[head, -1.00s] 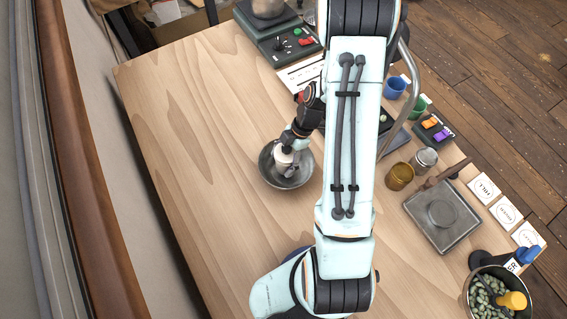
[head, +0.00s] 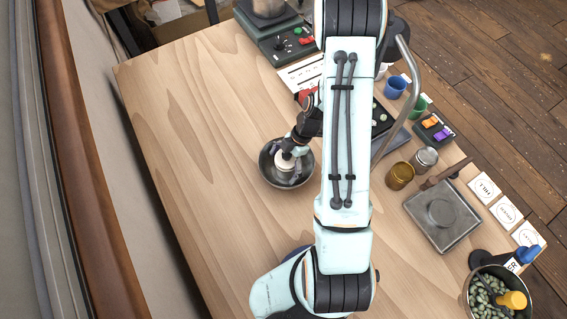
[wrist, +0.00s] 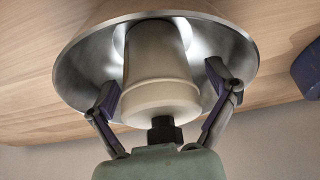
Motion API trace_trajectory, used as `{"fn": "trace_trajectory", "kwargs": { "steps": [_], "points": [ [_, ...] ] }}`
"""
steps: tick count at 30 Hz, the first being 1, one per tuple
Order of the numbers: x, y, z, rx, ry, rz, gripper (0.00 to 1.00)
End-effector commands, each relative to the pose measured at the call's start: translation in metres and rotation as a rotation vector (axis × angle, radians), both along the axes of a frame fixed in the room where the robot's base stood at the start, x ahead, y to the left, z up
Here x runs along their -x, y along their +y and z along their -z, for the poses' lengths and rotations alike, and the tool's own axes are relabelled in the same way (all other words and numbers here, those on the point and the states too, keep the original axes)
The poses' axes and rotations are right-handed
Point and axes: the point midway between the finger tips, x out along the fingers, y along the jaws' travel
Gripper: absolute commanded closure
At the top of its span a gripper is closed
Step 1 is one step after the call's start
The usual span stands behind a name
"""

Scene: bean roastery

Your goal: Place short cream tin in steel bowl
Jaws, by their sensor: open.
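The short cream tin (head: 284,163) stands inside the steel bowl (head: 268,178) in the head view. In the wrist view the cream tin (wrist: 158,75) is in the middle of the steel bowl (wrist: 80,78), its lid with a dark knob facing the camera. My gripper (wrist: 165,97) is open, with one finger on each side of the tin and a visible gap on both sides. In the head view my gripper (head: 286,165) is at the bowl, with its fingers down inside the rim. The tin's base is hidden.
A brown tin (head: 400,176) and a grey tin (head: 425,159) stand right of my arm. Beside them is a square steel plate (head: 441,216). A bowl of green beans (head: 478,305) is at the lower right. The table (head: 190,130) left of the bowl is clear.

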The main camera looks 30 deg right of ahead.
Motion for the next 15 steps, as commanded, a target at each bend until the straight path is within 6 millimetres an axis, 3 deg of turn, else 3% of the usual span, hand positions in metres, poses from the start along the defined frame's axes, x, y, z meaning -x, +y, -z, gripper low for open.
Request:
{"fn": "trace_trajectory", "kwargs": {
  "steps": [11,15],
  "points": [
    [-0.001,-0.011,-0.047,0.011,0.013,0.028,0.14],
    [0.002,0.012,-0.093,0.063,0.099,0.194,0.14]
  ]
}}
